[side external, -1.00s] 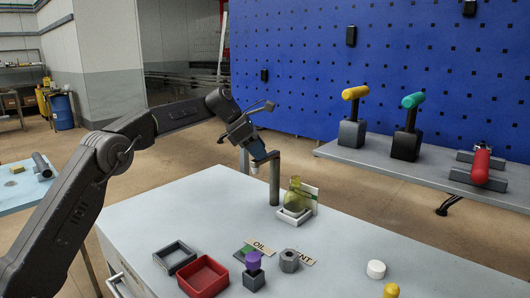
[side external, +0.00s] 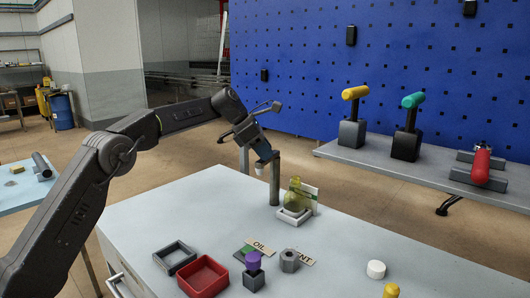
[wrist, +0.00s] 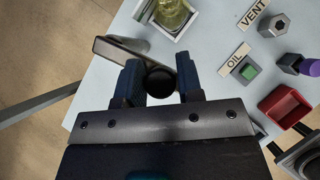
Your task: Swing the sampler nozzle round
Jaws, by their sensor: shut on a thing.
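The sampler nozzle has an upright grey post (side external: 275,180) at the far side of the table, with a short arm at its top. A pale tip (side external: 260,170) hangs below my gripper (side external: 263,157), left of the post. In the wrist view my gripper (wrist: 160,84) is shut on a round black knob (wrist: 160,82) between its blue-black fingers. A grey bar (wrist: 118,50) runs up-left from there. A yellow-green flask (side external: 294,196) stands in a white holder right of the post. An OIL label (side external: 260,246) and a VENT label (wrist: 253,15) lie nearer the camera.
A green square (wrist: 250,71), a grey hexagonal block (side external: 289,261) and a purple-topped block (side external: 253,270) stand near the labels. A red tray (side external: 203,275) and a dark tray (side external: 174,257) lie front left. A shelf (side external: 440,180) holds mallet-like tools.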

